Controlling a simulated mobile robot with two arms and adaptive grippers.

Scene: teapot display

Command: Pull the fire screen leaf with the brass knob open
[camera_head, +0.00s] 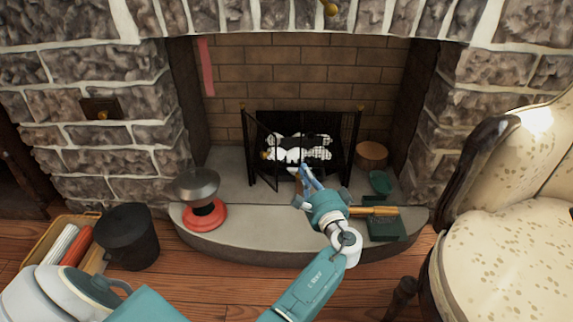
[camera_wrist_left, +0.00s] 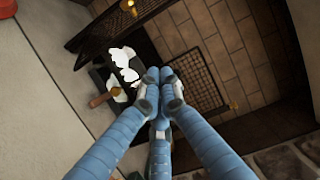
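The black mesh fire screen (camera_head: 352,145) stands in front of the logs (camera_head: 300,148) in the fireplace. Its left leaf (camera_head: 262,150) stands at an angle, swung out toward the hearth. A small brass spot (camera_head: 265,155) shows by this leaf; I cannot tell whether it is the knob. My left gripper (camera_head: 305,168) is in front of the screen, to the right of the left leaf and apart from it. In the left wrist view its fingertips (camera_wrist_left: 160,75) are together with nothing visible between them. Mesh (camera_wrist_left: 195,85) shows behind them. My right gripper is not in view.
A black bucket (camera_head: 128,240) stands on the floor at left. An armchair (camera_head: 505,215) fills the right side.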

